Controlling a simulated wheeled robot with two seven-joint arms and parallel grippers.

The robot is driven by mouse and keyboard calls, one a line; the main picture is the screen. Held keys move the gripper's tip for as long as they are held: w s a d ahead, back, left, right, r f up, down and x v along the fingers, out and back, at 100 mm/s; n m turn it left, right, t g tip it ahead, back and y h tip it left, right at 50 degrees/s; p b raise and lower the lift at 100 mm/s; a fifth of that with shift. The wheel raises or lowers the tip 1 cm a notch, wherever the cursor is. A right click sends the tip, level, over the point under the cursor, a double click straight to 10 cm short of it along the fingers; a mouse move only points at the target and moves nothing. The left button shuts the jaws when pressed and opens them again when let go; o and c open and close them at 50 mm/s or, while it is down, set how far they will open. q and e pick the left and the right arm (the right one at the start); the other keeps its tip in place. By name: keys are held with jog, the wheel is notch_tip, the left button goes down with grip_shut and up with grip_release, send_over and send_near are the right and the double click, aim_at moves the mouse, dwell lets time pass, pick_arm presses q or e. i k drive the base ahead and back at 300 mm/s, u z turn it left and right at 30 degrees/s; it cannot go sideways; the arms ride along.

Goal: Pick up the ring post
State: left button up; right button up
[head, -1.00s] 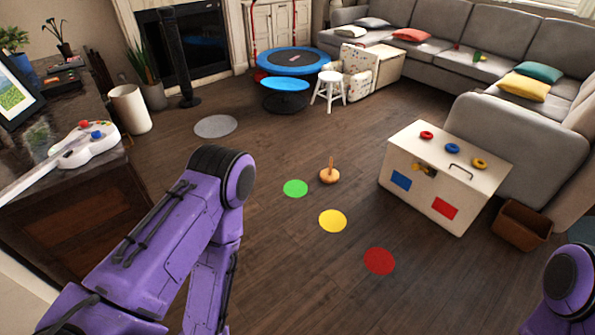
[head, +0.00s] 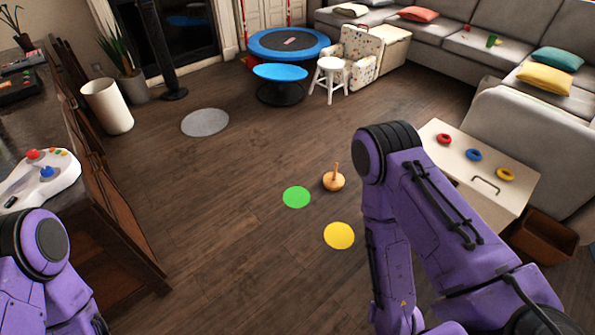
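The ring post (head: 334,181) is a small wooden base with a short upright peg. It stands on the dark wood floor, just right of a green floor disc (head: 296,197). My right arm's purple links show to the right of the post, and my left arm's links show at the lower left. Neither gripper's fingers are in view. Red (head: 444,139), blue (head: 473,154) and yellow (head: 505,174) rings lie on top of the white chest at the right.
The white chest (head: 520,182) is partly hidden by my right arm. A brown bin (head: 543,238) is beside it. A yellow disc (head: 339,235) and a grey disc (head: 205,122) lie on the floor. A dark cabinet (head: 110,215) stands at left.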

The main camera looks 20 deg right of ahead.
aim_at(333, 180)
jog(key=u, duration=0.1)
jog(key=i, duration=1.95)
jog(key=z, duration=1.65)
jog(key=i, duration=0.75)
jog(key=z, duration=0.65)
jog(key=i, duration=0.45)
